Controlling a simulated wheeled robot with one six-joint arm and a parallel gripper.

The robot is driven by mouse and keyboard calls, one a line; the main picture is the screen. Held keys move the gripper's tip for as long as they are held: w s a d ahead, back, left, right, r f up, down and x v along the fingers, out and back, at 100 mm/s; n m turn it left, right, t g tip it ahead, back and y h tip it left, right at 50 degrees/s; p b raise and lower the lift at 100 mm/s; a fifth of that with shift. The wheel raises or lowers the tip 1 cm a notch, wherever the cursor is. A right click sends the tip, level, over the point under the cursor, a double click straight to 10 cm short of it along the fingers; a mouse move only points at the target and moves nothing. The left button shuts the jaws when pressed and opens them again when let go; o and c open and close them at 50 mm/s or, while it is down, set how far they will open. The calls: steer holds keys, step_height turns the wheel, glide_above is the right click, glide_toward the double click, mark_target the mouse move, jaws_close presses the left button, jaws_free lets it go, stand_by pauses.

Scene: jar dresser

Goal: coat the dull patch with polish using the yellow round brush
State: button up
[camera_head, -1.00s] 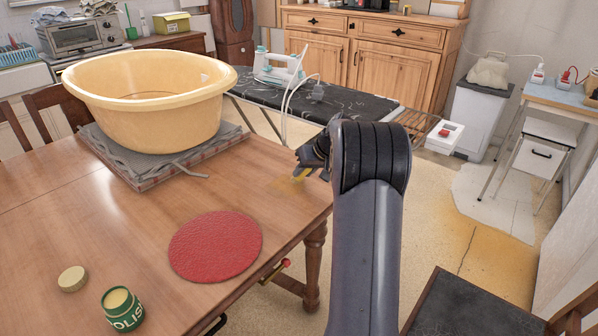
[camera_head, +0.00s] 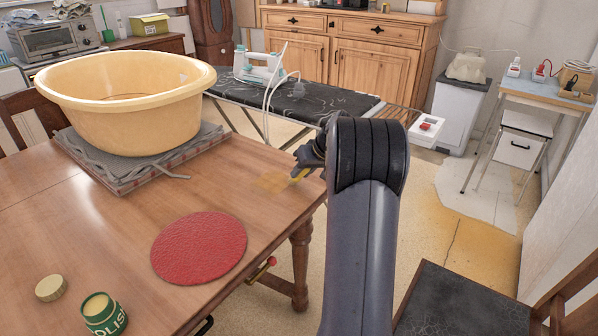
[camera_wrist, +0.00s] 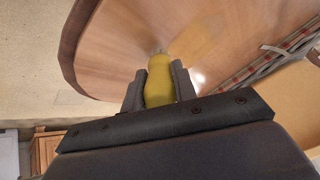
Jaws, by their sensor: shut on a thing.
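My gripper (camera_wrist: 160,88) is shut on the yellow round brush (camera_wrist: 159,80), seen in the wrist view with its tip pointing at the wooden table top. A yellowish-brown patch (camera_head: 272,182) lies on the table just left of the brush. Whether the bristles touch the wood is too small to tell. The open green polish jar (camera_head: 103,314) stands at the front left, with its lid (camera_head: 50,288) beside it.
A red round mat (camera_head: 199,248) lies on the table (camera_head: 110,225) between the jar and the patch. A large yellow basin (camera_head: 130,110) stands on folded cloths at the back left. An ironing board (camera_head: 300,100) with an iron is behind the table. A dark-seated chair (camera_head: 462,300) is at the right.

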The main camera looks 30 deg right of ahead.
steer(key=shift+w+d, duration=0.1)
steer(key=shift+d, duration=0.05)
steer(key=shift+w+a+p, duration=0.7)
steer(key=shift+w+p, duration=0.2)
steer(key=shift+w, duration=0.75)
steer(key=shift+w+a+p, duration=0.65)
steer(key=shift+w+p, duration=0.2)
steer(key=shift+w, duration=0.75)
steer(key=shift+w+a+p, duration=0.7)
steer(key=shift+w+p, duration=0.2)
steer(key=shift+w, duration=0.75)
steer(key=shift+r, duration=0.15)
steer(key=shift+r+p, duration=2)
steer(key=shift+r, duration=0.95)
step_height(320, 180, up, 3)
steer(key=shift+p, duration=1.1)
